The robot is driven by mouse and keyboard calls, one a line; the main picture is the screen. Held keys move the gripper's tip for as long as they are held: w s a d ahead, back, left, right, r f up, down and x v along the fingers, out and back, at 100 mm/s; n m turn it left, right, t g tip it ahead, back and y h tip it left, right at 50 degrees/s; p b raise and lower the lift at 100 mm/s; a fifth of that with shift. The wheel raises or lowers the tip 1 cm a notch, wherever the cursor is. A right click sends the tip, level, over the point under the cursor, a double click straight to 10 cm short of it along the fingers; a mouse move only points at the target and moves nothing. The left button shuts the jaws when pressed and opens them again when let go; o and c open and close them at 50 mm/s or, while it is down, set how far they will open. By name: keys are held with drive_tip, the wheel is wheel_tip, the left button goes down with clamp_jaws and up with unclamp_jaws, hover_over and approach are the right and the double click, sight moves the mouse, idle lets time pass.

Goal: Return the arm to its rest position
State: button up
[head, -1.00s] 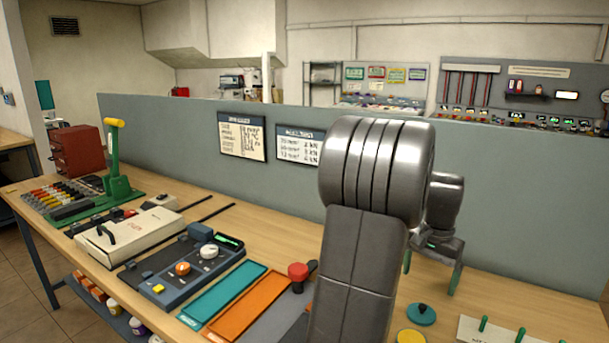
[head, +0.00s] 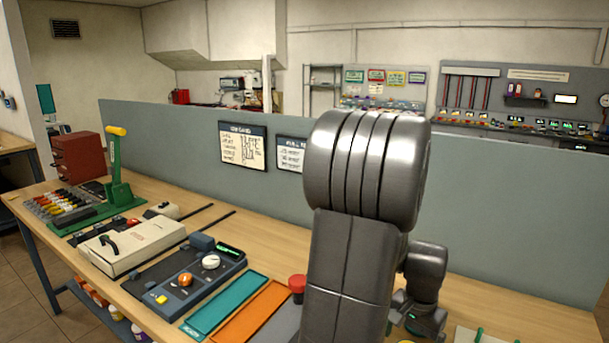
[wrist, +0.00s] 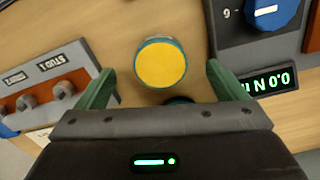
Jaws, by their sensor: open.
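My gripper shows in the wrist view (wrist: 157,92) with its two green fingers spread wide. It is open, with nothing held between the fingers. A round yellow-topped piece with a teal rim (wrist: 160,64) is on the wooden bench just beyond the fingertips, apart from them as far as I can tell. In the head view my grey arm stands in front of the bench, and its wrist (head: 424,290) is low at the right. The fingers are hidden there.
The bench (head: 480,285) carries a control box (head: 185,278), a teal mat (head: 228,303), an orange mat (head: 252,315), a red knob (head: 297,283) and a green lever press (head: 117,165). A grey partition (head: 530,220) runs behind. A stud block (wrist: 40,90) and a display unit (wrist: 262,82) flank my gripper.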

wheel_tip(320, 180, down, 2)
drive_tip(key=shift+f, duration=0.1)
wheel_tip(320, 180, up, 6)
drive_tip(key=shift+d+f, duration=0.1)
drive_tip(key=shift+f, duration=0.1)
drive_tip(key=shift+r, duration=0.2)
